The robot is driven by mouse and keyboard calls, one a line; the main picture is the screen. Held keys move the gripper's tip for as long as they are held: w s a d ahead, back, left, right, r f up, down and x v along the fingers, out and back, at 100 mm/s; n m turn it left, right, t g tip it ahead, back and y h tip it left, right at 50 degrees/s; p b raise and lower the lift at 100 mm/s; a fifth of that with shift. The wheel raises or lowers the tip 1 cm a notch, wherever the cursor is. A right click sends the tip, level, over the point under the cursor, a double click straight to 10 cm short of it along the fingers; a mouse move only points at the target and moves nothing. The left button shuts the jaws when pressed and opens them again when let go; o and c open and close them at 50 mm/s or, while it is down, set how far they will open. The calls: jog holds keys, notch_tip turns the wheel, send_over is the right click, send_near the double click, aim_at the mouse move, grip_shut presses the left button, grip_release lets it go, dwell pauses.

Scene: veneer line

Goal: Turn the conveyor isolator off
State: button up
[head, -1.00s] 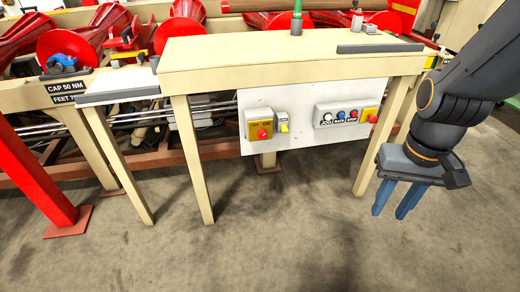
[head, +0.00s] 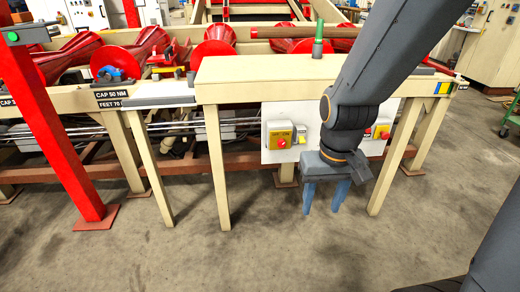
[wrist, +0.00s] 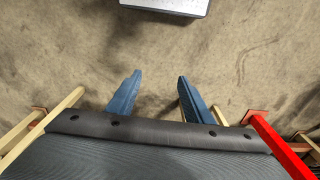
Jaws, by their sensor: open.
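The conveyor isolator (head: 280,137) appears to be the yellow box with a red knob at the left of a pale panel (head: 270,113) under the cream table. In the earlier head view its plate bears "OFF" and "ON"; the knob's exact angle is too small to read. My gripper (head: 322,211) hangs with its blue fingers pointing down, below and right of the isolator, apart from it. It is open and empty; its spread fingers also show in the wrist view (wrist: 160,76) over bare floor. My arm hides the middle of the panel.
A small yellow switch (head: 300,139) sits right of the isolator, and another red knob (head: 385,135) shows beyond my arm. The cream table (head: 260,70) overhangs the panel, with legs on either side. A red post (head: 55,130) stands left. The floor in front is clear.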

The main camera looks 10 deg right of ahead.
jog(key=w+f+t+b, duration=0.1)
jog(key=w+f+t, duration=0.2)
jog(key=w, duration=0.6)
jog(key=w+f+m+t+b, duration=0.1)
jog(key=w+f+t, duration=0.2)
jog(key=w, duration=0.7)
jog(key=w+f+t, duration=0.3)
jog(key=w+f, duration=0.1)
jog(key=w, duration=0.5)
jog(key=t+b, duration=0.2)
jog(key=t, duration=0.3)
send_near(282, 145)
jog(key=f, duration=0.2)
jog(key=shift+w+f+m+t, duration=0.15)
jog(key=shift+w+t, duration=0.4)
jog(key=shift+w, duration=0.9)
jog(key=shift+w+f+m+t, duration=0.15)
jog(key=shift+w+t, duration=0.35)
jog(key=shift+w, duration=1)
jog(key=shift+w+m+t, duration=0.2)
jog(key=shift+w+t, duration=0.35)
jog(key=shift+w, duration=0.9)
jog(key=c, duration=1.1)
jog(key=shift+o, duration=0.2)
